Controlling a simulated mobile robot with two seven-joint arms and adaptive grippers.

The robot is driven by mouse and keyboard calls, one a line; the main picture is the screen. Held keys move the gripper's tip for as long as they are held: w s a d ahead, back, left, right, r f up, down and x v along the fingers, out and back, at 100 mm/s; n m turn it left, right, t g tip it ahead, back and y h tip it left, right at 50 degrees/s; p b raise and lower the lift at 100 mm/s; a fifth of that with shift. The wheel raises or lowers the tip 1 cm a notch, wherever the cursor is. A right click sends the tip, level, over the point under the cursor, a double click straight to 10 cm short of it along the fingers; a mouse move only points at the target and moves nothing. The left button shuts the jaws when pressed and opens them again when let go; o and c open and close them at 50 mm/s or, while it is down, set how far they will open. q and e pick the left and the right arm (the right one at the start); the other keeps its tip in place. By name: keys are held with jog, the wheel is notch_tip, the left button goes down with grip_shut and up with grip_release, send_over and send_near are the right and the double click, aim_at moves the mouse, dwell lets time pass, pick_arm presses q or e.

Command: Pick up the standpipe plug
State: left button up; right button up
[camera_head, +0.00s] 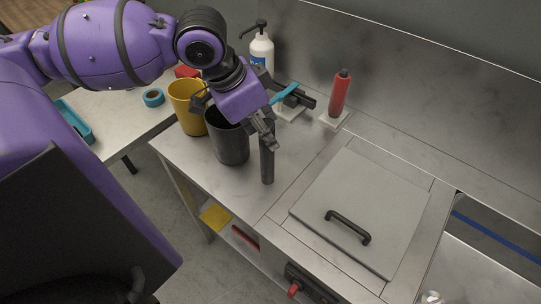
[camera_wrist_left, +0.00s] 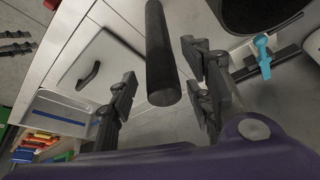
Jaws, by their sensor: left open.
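The standpipe plug (camera_head: 267,166) looks like a dark, slim upright cylinder on the steel counter, in front of a black bucket. In the left wrist view the plug (camera_wrist_left: 159,55) extends from the top edge toward the space between the fingers, its near end round and grey. My left gripper (camera_head: 264,130) is open at the plug's upper end, partly hiding it in the head view. In the wrist view the left gripper (camera_wrist_left: 163,82) has one finger on each side of the plug, with visible gaps and no clear contact. My right gripper is not in view.
A black bucket (camera_head: 230,145) and a yellow bucket (camera_head: 187,108) stand close to the plug. Behind are a white pump bottle (camera_head: 262,50), a turquoise-handled valve (camera_head: 285,93) and a red bottle (camera_head: 339,97). A handled lid (camera_head: 370,205) lies at right.

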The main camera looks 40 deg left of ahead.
pick_arm(q)
jog(key=shift+x, duration=0.8)
jog(key=shift+c, duration=0.5)
grip_shut()
